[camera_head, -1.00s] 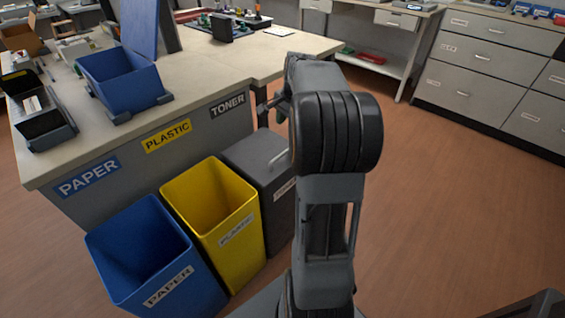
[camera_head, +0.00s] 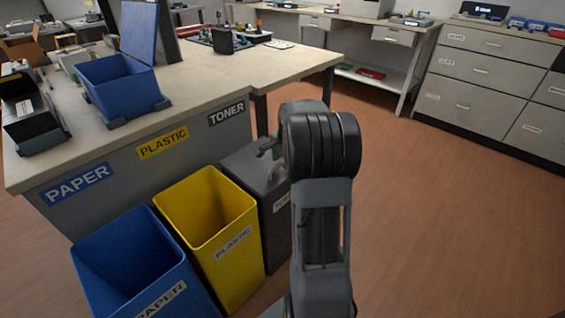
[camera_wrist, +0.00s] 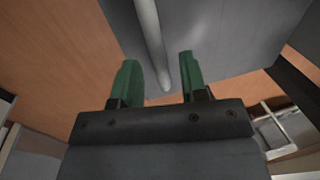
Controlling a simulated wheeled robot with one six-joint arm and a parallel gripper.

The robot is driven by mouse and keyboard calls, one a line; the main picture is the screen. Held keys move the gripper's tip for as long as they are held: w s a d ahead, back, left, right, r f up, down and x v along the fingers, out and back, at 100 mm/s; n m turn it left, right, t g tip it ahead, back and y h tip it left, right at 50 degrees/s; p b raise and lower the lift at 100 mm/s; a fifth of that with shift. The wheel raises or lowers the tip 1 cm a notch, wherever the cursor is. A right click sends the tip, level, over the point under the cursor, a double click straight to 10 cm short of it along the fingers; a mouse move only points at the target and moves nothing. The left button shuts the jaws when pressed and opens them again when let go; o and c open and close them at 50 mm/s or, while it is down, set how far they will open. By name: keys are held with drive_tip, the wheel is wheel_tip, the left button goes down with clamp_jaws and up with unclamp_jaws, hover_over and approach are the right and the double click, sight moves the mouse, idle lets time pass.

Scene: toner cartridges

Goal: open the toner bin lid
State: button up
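The toner bin (camera_head: 275,229) is dark grey and stands beside the yellow bin under the TONER sign. Its flat lid (camera_head: 240,164) lies closed, with a light bar handle (camera_head: 277,174) on top. The handle (camera_wrist: 150,40) runs between the fingers in the picture, over the grey lid (camera_wrist: 215,35). No contact shows, and the depth gap cannot be told.
The yellow plastic bin (camera_head: 205,213) and blue paper bin (camera_head: 135,262) stand open to the left. The workbench (camera_head: 200,88) is behind the bins and holds a blue box (camera_head: 120,88). Open floor (camera_head: 440,210) lies to the right.

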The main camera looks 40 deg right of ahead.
drive_tip(key=shift+f, duration=0.15)
clamp_jaws()
idle(0.4)
